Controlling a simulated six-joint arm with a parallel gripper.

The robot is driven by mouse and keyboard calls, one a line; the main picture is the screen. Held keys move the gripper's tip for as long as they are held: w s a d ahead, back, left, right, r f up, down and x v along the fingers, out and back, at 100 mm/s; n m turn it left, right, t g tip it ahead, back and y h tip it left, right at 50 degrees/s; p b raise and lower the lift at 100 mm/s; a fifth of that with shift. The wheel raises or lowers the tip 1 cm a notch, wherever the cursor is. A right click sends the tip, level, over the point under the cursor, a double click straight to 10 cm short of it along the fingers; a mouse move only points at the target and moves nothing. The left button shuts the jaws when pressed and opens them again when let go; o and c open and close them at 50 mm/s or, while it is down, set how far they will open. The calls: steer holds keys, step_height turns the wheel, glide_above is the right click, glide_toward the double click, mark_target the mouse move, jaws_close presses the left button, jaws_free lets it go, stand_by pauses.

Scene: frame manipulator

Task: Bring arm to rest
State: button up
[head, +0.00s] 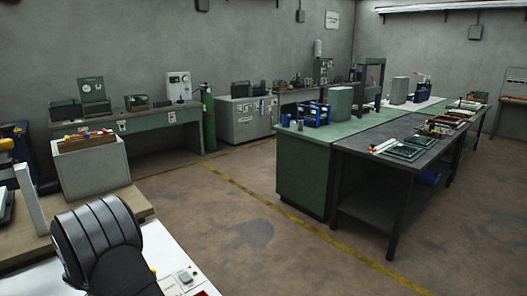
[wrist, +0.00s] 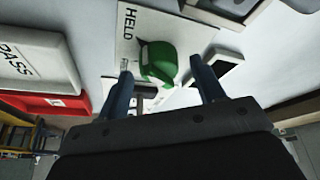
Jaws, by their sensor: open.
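My gripper (wrist: 160,68) shows in the wrist view with its two blue-grey fingers spread wide apart. A green object (wrist: 158,62) shows between and beyond the fingertips, on or beside a white card marked HELD (wrist: 127,38). Nothing is visibly clamped between the fingers. I cannot tell the exact gap between the fingers and the green object. The gripper's fingers do not show in the head view.
In the wrist view, a white tray marked PASS (wrist: 30,62) and a red tray (wrist: 52,104) lie at the left. In the head view, a white worktop (head: 212,262) is at the bottom. Green benches (head: 305,160) stand beyond open floor (head: 250,225).

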steer(key=shift+w+f, duration=0.1)
steer(key=shift+f, duration=0.15)
steer(key=v, duration=1.7)
steer(key=x, duration=1.7)
steer(key=shift+d+f, duration=0.1)
steer(key=shift+n+y, duration=0.4)
steer(key=shift+n, duration=0.7)
steer(key=n+y, duration=0.1)
steer(key=n, duration=0.3)
steer(key=shift+d+y, duration=0.1)
steer(key=shift+y, duration=0.3)
steer(key=shift+d+n+y, duration=0.1)
steer(key=shift+n+y, duration=0.5)
steer(key=shift+n, duration=1.4)
steer(key=shift+n+g+y, duration=0.4)
steer(key=shift+n+g, duration=0.2)
steer(key=shift+n, duration=0.8)
